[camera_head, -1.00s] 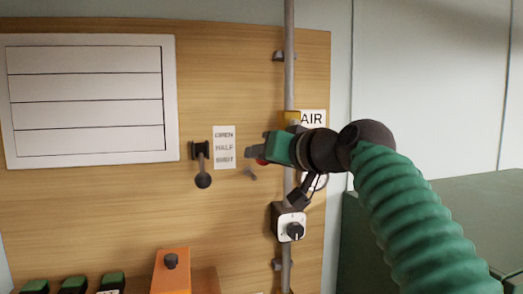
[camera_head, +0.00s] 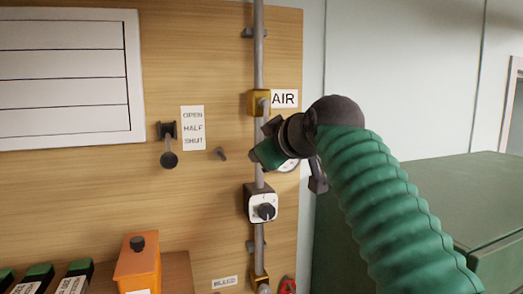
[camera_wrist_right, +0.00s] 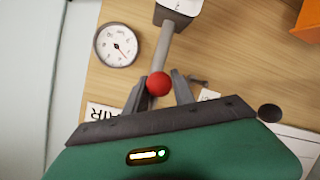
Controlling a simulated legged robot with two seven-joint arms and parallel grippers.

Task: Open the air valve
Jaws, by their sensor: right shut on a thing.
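The air valve is a yellow body (camera_head: 260,102) on the vertical grey pipe, beside the AIR label (camera_head: 284,99). A round red knob (camera_wrist_right: 159,83) shows in the right wrist view between the two fingers of my right gripper (camera_wrist_right: 160,90), which is shut on it. The knob lies over the line of the pipe there. In the head view my right gripper (camera_head: 268,152) is in front of the pipe below the valve body; it hides the knob and its fingertips. The link between knob and valve is hidden. My left gripper is not in view.
A round gauge (camera_wrist_right: 116,45) is beside the pipe. A white box with a black dial (camera_head: 264,208) is lower on it. A black lever (camera_head: 168,145) hangs by the OPEN/HALF/SHUT label (camera_head: 193,128). A small peg (camera_head: 220,154) sticks out nearby. An orange box (camera_head: 137,265) stands lower left.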

